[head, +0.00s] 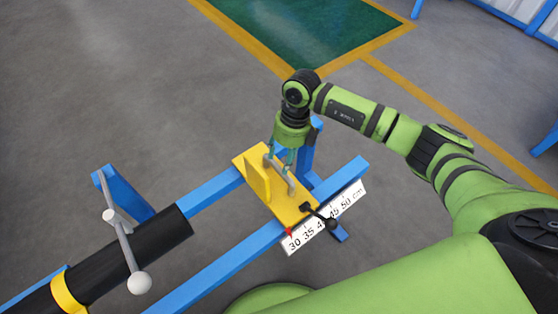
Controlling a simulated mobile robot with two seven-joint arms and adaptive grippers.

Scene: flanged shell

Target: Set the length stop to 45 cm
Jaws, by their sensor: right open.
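The length stop is a yellow carriage (287,209) with an upright yellow plate (257,181), straddling two blue rails. A grey bar handle (281,175) stands on it. A black clamp lever (319,215) sits at its near right side. A small red pointer (289,231) is by the 30 end of the white scale (325,220), which reads 30 to 50 cm; the lever partly covers the 40. My right gripper (282,157) points down, open, at the far end of the handle; I cannot tell whether it touches. My left gripper is not in view.
A black tube (155,240) with a yellow band (68,293) lies left of the stop, with a grey ball-ended lever (127,255) across it. Blue rails (215,188) run up to the right. A green floor area (305,30) lies behind; grey floor around is clear.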

